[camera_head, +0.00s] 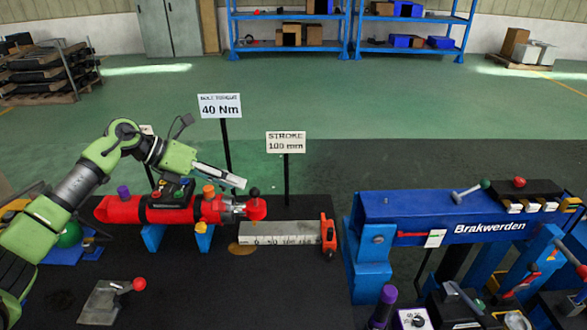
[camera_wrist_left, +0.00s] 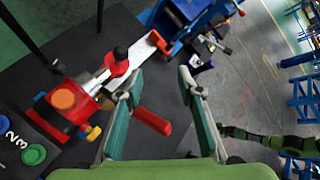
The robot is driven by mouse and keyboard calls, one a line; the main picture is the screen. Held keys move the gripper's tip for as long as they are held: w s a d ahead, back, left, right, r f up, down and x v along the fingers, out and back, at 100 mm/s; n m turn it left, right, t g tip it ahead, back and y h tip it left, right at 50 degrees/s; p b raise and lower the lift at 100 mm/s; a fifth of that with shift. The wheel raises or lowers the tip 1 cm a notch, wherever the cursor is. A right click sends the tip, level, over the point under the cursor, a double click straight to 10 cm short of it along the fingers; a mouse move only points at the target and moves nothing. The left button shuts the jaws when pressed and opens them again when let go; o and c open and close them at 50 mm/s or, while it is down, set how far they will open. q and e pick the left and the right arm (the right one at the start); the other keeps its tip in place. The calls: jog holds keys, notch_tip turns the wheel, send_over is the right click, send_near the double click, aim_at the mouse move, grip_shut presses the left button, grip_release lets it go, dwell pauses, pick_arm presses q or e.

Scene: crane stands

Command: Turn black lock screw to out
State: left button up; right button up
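The black lock screw appears to be the black knob (camera_head: 254,191) on the right end of the red cylinder (camera_head: 150,209). In the left wrist view the black knob (camera_wrist_left: 120,53) stands on a red part, left of my fingers. My left gripper (camera_head: 236,181) is above the cylinder's right end, just left of and above the knob in the head view. In its wrist view the left gripper (camera_wrist_left: 160,75) has its two fingers well apart with nothing between the tips. It does not touch the knob as far as I can see. My right gripper does not show.
A white stroke scale (camera_head: 280,239) with a red end piece (camera_head: 328,237) lies right of the cylinder. Two signs on posts, 40 Nm (camera_head: 220,106) and 100 mm (camera_head: 286,142), stand behind. A blue Brakwerden stand (camera_head: 410,212) is at the right. The dark front table has free room.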

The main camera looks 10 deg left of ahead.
pick_arm(q)
jog(key=d+r+n+t+h, duration=0.2)
jog(key=d+n+t, duration=0.2)
jog(key=d, duration=0.4)
jog(key=w+d+r+n+t+h, duration=0.1)
jog(key=d+r+n+t+h, duration=0.2)
jog(key=d, duration=0.4)
jog(key=shift+d+r+n+t, duration=0.25)
jog(key=shift+d+n+t, duration=0.15)
jog(key=shift+n+t, duration=0.4)
jog(key=shift+w, duration=0.1)
